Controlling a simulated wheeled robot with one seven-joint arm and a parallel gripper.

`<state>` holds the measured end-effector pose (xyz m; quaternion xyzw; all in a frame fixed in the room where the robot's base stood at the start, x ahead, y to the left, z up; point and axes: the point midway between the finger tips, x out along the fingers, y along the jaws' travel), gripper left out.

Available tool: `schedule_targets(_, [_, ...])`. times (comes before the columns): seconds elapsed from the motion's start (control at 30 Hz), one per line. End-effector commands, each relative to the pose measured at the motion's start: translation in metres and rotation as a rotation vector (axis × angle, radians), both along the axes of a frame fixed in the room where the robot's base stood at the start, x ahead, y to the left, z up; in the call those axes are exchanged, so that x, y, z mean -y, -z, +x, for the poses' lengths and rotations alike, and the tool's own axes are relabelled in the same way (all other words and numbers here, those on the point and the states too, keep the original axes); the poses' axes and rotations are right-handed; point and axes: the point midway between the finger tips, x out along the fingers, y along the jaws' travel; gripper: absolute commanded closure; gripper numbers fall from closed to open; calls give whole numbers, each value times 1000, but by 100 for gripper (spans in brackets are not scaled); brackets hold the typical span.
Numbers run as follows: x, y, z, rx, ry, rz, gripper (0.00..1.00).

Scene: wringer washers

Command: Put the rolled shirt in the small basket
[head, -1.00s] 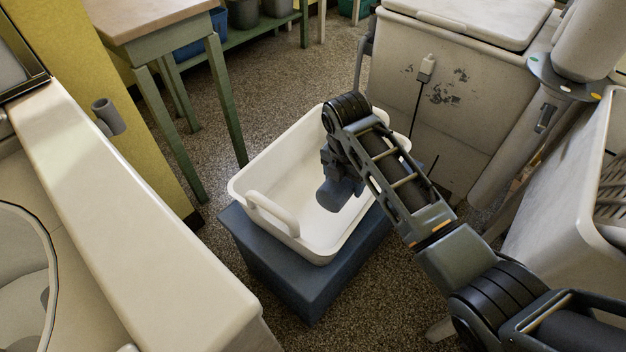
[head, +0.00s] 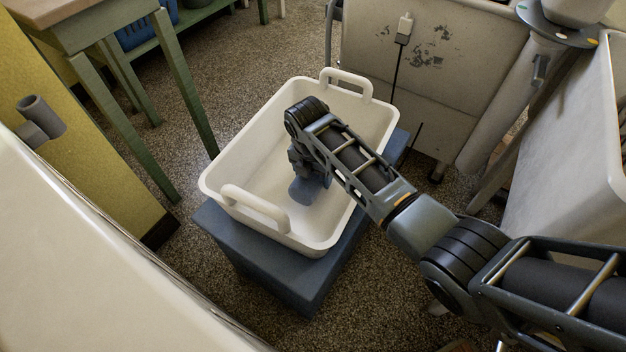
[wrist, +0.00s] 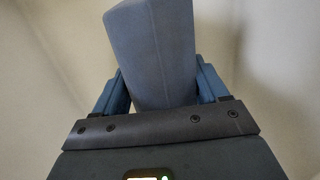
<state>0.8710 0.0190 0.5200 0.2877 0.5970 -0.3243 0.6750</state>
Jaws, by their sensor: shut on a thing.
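The rolled shirt (head: 305,191) is a blue-grey roll held at the end of my arm, partly hidden by it in the head view. In the wrist view the rolled shirt (wrist: 155,50) stands up tilted between the two blue fingers of my gripper (wrist: 160,92), which is shut on it. The small basket (head: 228,168) is a white rectangular tub with two loop handles. My gripper (head: 306,172) and the shirt are over the basket's inside, within its rim in the head view. I cannot tell whether the shirt touches the basket floor.
The basket stands on a blue-grey block (head: 290,280). A white washer (head: 430,80) stands behind, and a white tub (head: 570,150) at the right. A wooden table (head: 80,15) with green legs is at the upper left. A pale rounded surface (head: 80,270) fills the lower left.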

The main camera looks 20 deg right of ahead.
Motion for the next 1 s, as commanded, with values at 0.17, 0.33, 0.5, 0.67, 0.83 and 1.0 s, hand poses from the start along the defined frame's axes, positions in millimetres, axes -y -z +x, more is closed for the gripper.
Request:
schedule_targets(0.17, [0, 25, 0, -1, 0, -1, 69])
schedule_targets(0.33, [0, 25, 0, 0, 0, 0, 69])
schedule_targets(0.5, [0, 27, 0, 0, 0, 0, 69])
schedule_targets(0.67, [0, 27, 0, -1, 0, 0, 11])
schedule_targets(0.83, [0, 27, 0, -1, 0, 0, 1])
schedule_targets(1.0, [0, 26, 0, -1, 0, -1, 1])
